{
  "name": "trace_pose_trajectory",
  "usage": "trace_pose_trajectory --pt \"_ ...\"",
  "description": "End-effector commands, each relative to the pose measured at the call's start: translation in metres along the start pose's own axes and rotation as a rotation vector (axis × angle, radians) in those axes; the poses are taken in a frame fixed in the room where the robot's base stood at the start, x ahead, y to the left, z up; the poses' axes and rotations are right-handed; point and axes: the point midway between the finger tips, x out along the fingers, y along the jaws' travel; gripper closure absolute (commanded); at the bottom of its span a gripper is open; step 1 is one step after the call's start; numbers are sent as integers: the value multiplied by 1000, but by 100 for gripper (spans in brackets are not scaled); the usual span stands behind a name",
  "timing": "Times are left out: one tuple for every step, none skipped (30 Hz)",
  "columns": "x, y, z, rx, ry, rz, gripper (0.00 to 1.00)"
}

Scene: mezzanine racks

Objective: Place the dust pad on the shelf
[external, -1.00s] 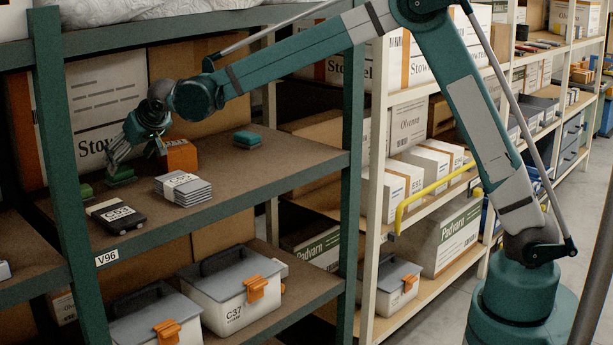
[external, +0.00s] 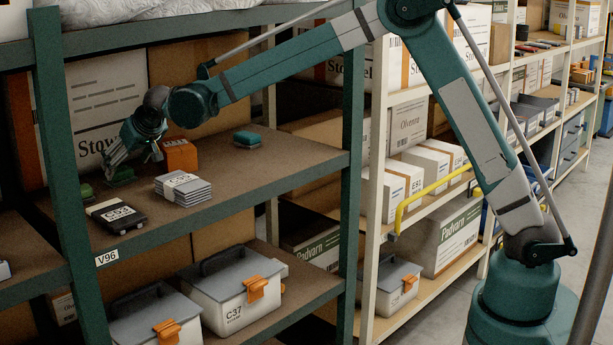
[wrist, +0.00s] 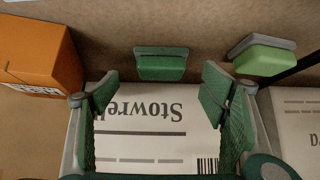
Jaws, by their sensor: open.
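My gripper (external: 128,160) is open and empty, low over the upper brown shelf (external: 225,192). A dark green pad with a grey backing (wrist: 161,64) lies just past the gap between my fingertips (wrist: 158,90) in the wrist view. It also shows in the external view (external: 121,173), close beside my fingers and partly hidden by them. A lighter green pad (wrist: 264,56) lies to the right in the wrist view and shows at the shelf's left (external: 86,190). A teal pad (external: 247,138) lies farther right. I cannot tell which one is the dust pad.
An orange box (external: 180,155) stands close to my gripper. A banded grey stack (external: 183,188) and a black case (external: 116,214) lie nearer the front. A large carton (external: 105,110) stands behind.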

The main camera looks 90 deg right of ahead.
Motion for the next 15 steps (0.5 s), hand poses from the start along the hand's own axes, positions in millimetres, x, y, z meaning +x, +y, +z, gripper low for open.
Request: trace_pose_trajectory --pt "0 0 0 0 0 0 28" --pt "0 0 0 0 0 0 28" --pt "0 0 0 0 0 0 28" --pt "0 0 0 0 0 0 28" --pt "0 0 0 0 0 0 28" --pt "0 0 0 0 0 0 28" --pt "0 0 0 0 0 0 28" --pt "0 0 0 0 0 0 28" --pt "1 0 0 0 0 0 28" --pt "1 0 0 0 0 0 28" --pt "2 0 0 0 0 0 28" --pt "3 0 -1 0 0 0 28" --pt "4 0 -1 0 0 0 28" --pt "6 0 -1 0 0 0 28" --pt "8 0 -1 0 0 0 28"
